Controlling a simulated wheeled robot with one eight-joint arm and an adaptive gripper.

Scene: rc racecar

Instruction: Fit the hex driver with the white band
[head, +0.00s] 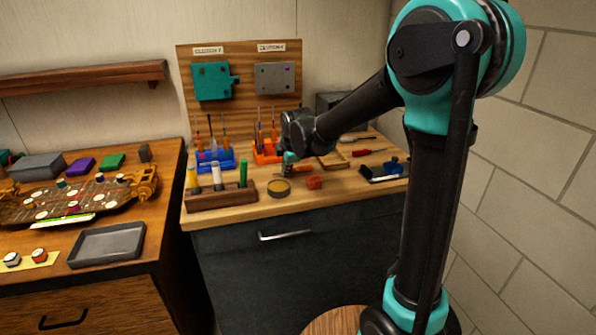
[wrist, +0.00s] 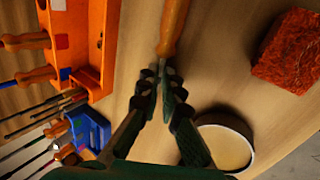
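My gripper (wrist: 160,82) has its fingertips close together at the narrow end of an orange-handled tool (wrist: 174,25). The handle extends away from the fingertips, low over the bench. Its shaft is hidden and I see no white band on it. In the head view my gripper (head: 288,168) is low over the bench, left of the orange handle (head: 304,168). A wooden block (head: 222,201) at the front left of the bench holds upright pieces with yellow (head: 193,179), white (head: 216,175) and green (head: 243,173) tops. I cannot tell whether the white-topped one is a hex driver.
An orange rack (wrist: 92,76) and a blue rack (wrist: 88,128) hold several tools. A round tin (wrist: 226,147) and a rough red block (wrist: 290,50) stand close to my gripper. The racecar chassis (head: 80,200) and an empty grey tray (head: 106,244) are on the left cabinet.

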